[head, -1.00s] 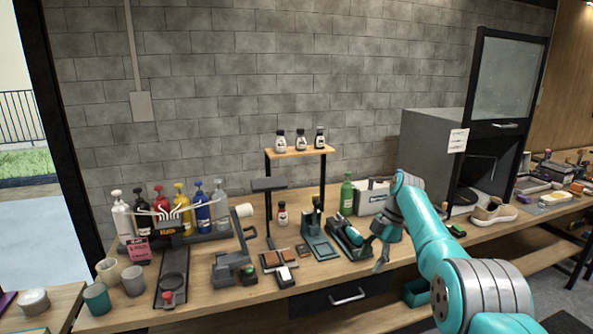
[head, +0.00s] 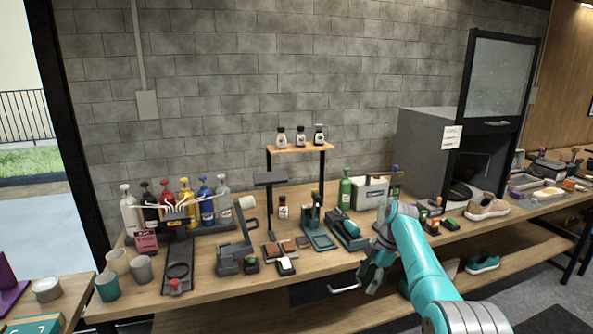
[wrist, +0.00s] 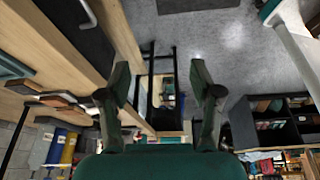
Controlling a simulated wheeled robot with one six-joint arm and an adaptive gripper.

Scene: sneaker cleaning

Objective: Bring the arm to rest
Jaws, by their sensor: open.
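My gripper (head: 373,277) hangs in front of the long wooden bench, near the drawer handle, at the end of my teal arm. In the wrist view my gripper (wrist: 160,85) shows its two dark green fingers spread wide apart. Nothing is between them; past them I see the grey floor (wrist: 215,60) and the bench's underside. In the head view the fingers are small and partly run together with the dark drawer front behind.
The wooden bench (head: 215,292) carries bottles, cups and brushes. A beige sneaker (head: 487,208) stands by the open grey cabinet (head: 423,150). A teal shoe (head: 482,263) sits on the lower shelf. A black drawer with a metal handle (head: 345,287) is close to my gripper.

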